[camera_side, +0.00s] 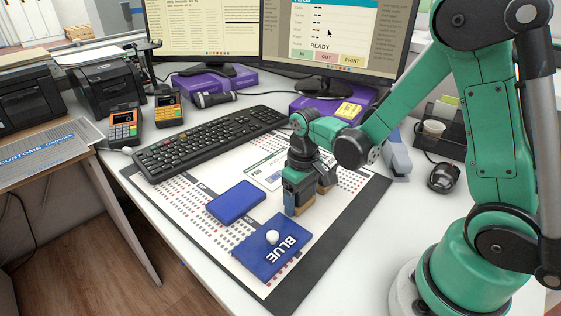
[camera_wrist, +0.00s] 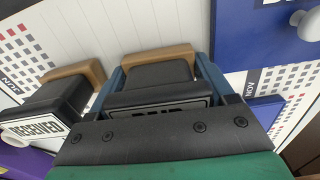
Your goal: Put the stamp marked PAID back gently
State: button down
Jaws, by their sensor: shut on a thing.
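My gripper (camera_side: 297,198) is low over the desk mat at its right half, shut on a stamp with a black body and a tan base. In the wrist view the stamp (camera_wrist: 152,76) sits upright between my two blue fingers; its label is partly cut off by my gripper body but seems to read PAID. I cannot tell whether its base touches the mat or is just above it. A second stamp, marked RECEIVED (camera_wrist: 45,112), stands close beside it on the left in the wrist view; in the side view it is mostly behind my gripper.
A blue ink pad (camera_side: 236,202) and a blue lid marked BLUE (camera_side: 265,257) with a white knob lie on the calendar mat (camera_side: 180,215). A keyboard (camera_side: 208,142) is behind. A stapler (camera_side: 397,160) and mouse (camera_side: 444,176) are to the right. The mat's front right is clear.

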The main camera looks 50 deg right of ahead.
grip_release()
jog(key=shift+r, duration=2.6)
jog(key=shift+s+a+r, duration=0.1)
jog(key=shift+r, duration=0.5)
jog(key=s+a+r+t, duration=0.2)
jog(key=s+r+t, duration=0.1)
jog(key=r+t, duration=0.3)
jog(key=shift+a+r+t, duration=0.35)
jog(key=shift+r+t, duration=0.05)
jog(key=shift+t, duration=0.2)
